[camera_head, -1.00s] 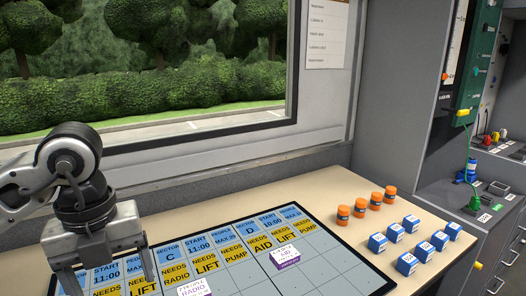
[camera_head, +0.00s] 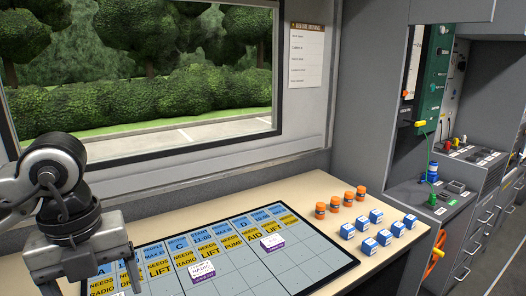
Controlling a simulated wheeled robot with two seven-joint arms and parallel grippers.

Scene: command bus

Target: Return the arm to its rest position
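My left arm comes in from the left, and its gripper (camera_head: 88,276) hangs over the left part of the planning board (camera_head: 318,258). Its two fingers point down and stand apart, with nothing seen between them; the fingertips are near the lower edge of the picture. Two white-topped purple blocks lie on the board: one (camera_head: 202,272) below the middle columns and one (camera_head: 272,243) further right. My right gripper is not in view.
Several orange cylinders (camera_head: 335,203) and several blue cubes (camera_head: 369,245) stand on the table (camera_head: 290,192) right of the board. A window (camera_head: 150,80) is behind. A grey cabinet with a green panel (camera_head: 430,85) stands at the right.

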